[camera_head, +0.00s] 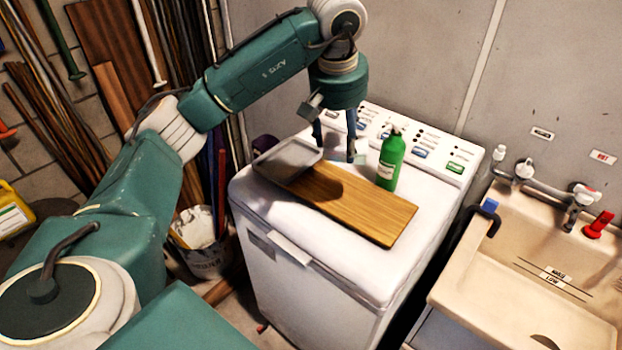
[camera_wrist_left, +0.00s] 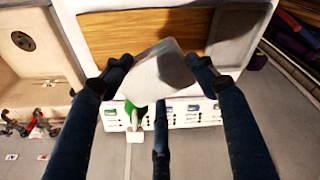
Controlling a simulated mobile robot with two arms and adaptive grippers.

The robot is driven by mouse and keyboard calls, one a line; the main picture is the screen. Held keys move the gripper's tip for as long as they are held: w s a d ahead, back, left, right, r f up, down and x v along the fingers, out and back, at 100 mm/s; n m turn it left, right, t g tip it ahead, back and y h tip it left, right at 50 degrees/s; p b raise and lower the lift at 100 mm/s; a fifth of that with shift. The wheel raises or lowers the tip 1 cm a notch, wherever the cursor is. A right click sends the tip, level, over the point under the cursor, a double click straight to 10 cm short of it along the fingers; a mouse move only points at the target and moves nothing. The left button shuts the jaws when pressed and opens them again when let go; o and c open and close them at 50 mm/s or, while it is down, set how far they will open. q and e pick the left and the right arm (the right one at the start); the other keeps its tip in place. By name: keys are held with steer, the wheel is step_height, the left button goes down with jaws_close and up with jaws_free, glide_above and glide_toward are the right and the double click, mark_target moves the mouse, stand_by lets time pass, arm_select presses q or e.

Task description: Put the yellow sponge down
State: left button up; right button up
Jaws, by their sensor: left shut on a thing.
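My left gripper (camera_head: 335,150) points down over the back part of the white washing machine's top (camera_head: 375,270). In the left wrist view its dark fingers (camera_wrist_left: 160,72) are closed around a pale grey, blocky thing (camera_wrist_left: 163,75). This held thing shows no clear yellow, so I cannot tell for sure that it is the sponge. In the head view the fingers stand by the far edge of a wooden board (camera_head: 365,210), and whether the held thing touches anything below is unclear. No other sponge shows. My right gripper is not in view.
A shallow grey tray (camera_head: 287,158) lies at the board's left end. A green bottle (camera_head: 390,162) stands right of the gripper, before the control panel (camera_head: 440,155). A beige sink (camera_head: 530,265) is to the right. The board's right part is bare.

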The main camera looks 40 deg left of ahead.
arm_select(q)
steer(key=w+a+r+n, duration=0.2)
steer(key=a+r+n, duration=0.15)
steer(key=a, duration=0.35)
steer(key=shift+m+g, duration=0.25)
steer(key=shift+g, duration=0.05)
steer(key=s+p+x, duration=0.1)
steer(key=x, duration=0.4)
steer(key=s+p+x, duration=0.1)
steer(key=p+x, duration=0.1)
steer(key=x, duration=0.3)
steer(key=s+d+p+x, duration=0.1)
steer(key=x, duration=0.4)
steer(key=shift+s+f, duration=0.15)
steer(key=shift+f, duration=0.2)
steer(key=x, duration=0.1)
steer(key=p+x, duration=0.1)
steer(key=x, duration=0.1)
steer(key=shift+s+d+f, duration=0.15)
steer(key=shift+s+f, duration=0.1)
steer(key=shift+f, duration=0.45)
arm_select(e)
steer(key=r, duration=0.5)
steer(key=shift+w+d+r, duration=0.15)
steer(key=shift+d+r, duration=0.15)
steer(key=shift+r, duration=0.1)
